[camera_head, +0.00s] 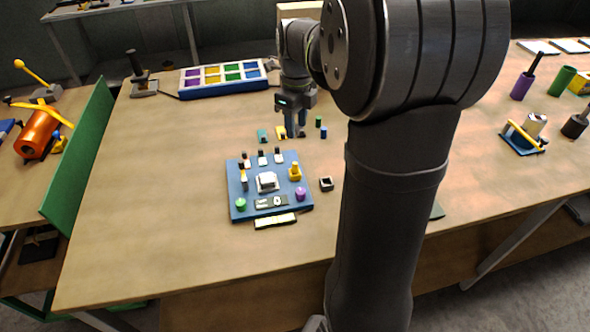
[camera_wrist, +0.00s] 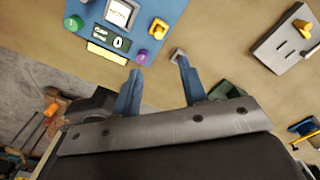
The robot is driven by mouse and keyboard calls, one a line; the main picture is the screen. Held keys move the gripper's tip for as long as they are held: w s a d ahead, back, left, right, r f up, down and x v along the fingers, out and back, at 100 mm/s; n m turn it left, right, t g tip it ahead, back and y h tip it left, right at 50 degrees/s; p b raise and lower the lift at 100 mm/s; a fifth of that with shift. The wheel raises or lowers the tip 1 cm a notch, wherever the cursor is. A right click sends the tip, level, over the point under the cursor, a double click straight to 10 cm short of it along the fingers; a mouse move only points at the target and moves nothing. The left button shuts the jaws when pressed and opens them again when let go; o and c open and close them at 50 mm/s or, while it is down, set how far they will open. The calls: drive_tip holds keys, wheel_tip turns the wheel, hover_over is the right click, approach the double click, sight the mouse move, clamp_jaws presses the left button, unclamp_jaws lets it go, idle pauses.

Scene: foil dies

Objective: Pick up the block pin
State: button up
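No part is labelled as the block pin, so I cannot tell which one it is. A blue board (camera_head: 236,208) lies on the table, carrying several small dark-topped pins (camera_head: 262,159) along its back and a yellow knobbed pin (camera_head: 295,172) at its right. The yellow pin also shows in the wrist view (camera_wrist: 158,29). My gripper (camera_head: 292,132) is behind the board in the head view, beside a small yellow block (camera_head: 281,132) and a teal block (camera_head: 262,135). In the wrist view my gripper (camera_wrist: 160,80) has its fingers apart, with only bare tabletop visible between them.
A small dark square holder (camera_head: 326,184) sits right of the board; in the wrist view it (camera_wrist: 178,56) is near the right fingertip. Small green (camera_head: 318,121) and blue (camera_head: 323,132) cylinders stand right of my gripper. A colored compartment tray (camera_head: 222,77) is at the back.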

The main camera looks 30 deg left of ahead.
hover_over(295, 163)
wheel_tip(295, 163, down, 9)
drive_tip(key=shift+w+d, duration=0.1)
drive_tip(key=shift+w, duration=0.05)
drive_tip(key=shift+f, duration=2.65)
clamp_jaws()
